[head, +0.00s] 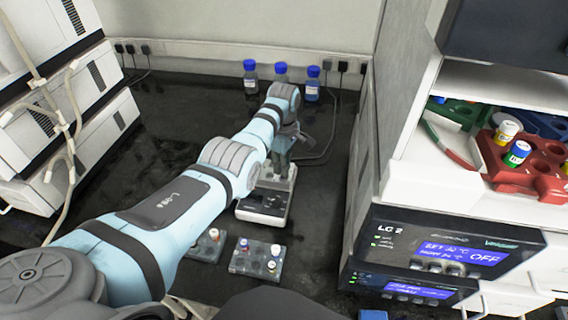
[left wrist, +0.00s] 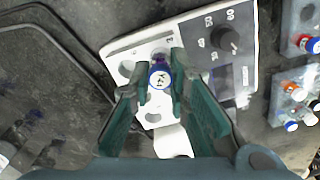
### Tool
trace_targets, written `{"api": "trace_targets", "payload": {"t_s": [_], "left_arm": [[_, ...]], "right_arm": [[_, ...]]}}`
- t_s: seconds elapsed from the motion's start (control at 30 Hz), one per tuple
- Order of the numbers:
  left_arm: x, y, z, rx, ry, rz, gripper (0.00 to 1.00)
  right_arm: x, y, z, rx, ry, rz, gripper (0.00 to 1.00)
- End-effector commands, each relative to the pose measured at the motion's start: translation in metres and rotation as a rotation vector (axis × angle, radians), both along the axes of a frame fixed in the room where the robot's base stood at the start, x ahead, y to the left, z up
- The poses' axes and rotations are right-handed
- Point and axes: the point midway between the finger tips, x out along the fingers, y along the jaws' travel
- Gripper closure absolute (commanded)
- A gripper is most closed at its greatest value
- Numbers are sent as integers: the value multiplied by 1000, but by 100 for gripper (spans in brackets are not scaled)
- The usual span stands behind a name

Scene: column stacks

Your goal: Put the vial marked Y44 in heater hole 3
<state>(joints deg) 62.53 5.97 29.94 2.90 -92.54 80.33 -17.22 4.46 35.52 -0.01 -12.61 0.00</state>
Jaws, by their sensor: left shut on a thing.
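My left gripper (head: 284,150) is over the white heater (head: 262,208) on the dark bench. In the left wrist view the green fingers of the gripper (left wrist: 161,88) are shut on a vial (left wrist: 160,76) with a blue-rimmed cap and a white top. The marks on the top are too small to read surely. The heater (left wrist: 190,45) lies beneath, with round holes in its block, a dark knob and printed marks. The vial is over the hole area; I cannot tell whether its lower end is inside a hole. My right gripper is not in view.
Two clear racks (head: 240,266) with capped vials stand in front of the heater. Blue-capped bottles (head: 312,84) stand at the back wall. A shelf at right holds a red rack (head: 545,178) above stacked LG 2 units (head: 430,246). White instruments stand at left.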

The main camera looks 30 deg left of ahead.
Motion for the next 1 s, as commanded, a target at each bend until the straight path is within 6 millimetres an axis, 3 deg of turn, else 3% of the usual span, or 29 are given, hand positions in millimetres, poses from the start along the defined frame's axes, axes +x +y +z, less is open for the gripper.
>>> {"api": "trace_targets", "payload": {"t_s": [1.0], "left_arm": [[-1,0,-7,0,0,0,100]], "right_arm": [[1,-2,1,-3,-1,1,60]]}}
